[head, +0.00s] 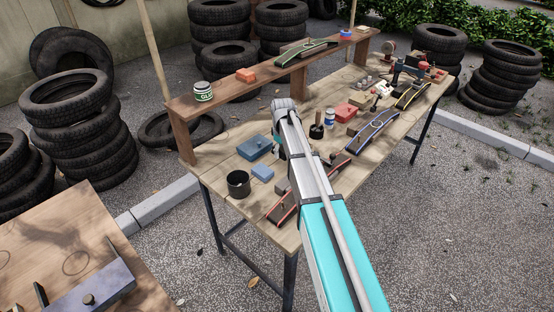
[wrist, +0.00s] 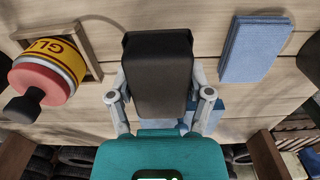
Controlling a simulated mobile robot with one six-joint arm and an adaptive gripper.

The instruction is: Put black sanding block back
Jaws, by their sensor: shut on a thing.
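The black sanding block (wrist: 158,72) is dark and box-shaped in the middle of the wrist view. My gripper (wrist: 160,94) is shut on it, with one grey finger at each side. The fingertips are largely hidden by the block. The block appears over the light wooden bench top, but I cannot tell whether it touches it. In the head view my arm crosses the workbench (head: 219,161) and hides the gripper and the block.
In the wrist view a yellow-labelled glue pot (wrist: 49,66) sits at left in a wooden frame, and a blue pad (wrist: 252,48) lies at right. The head view shows a black cup (head: 238,184), a blue box (head: 254,147) and a raised shelf (head: 222,101) along the bench's back.

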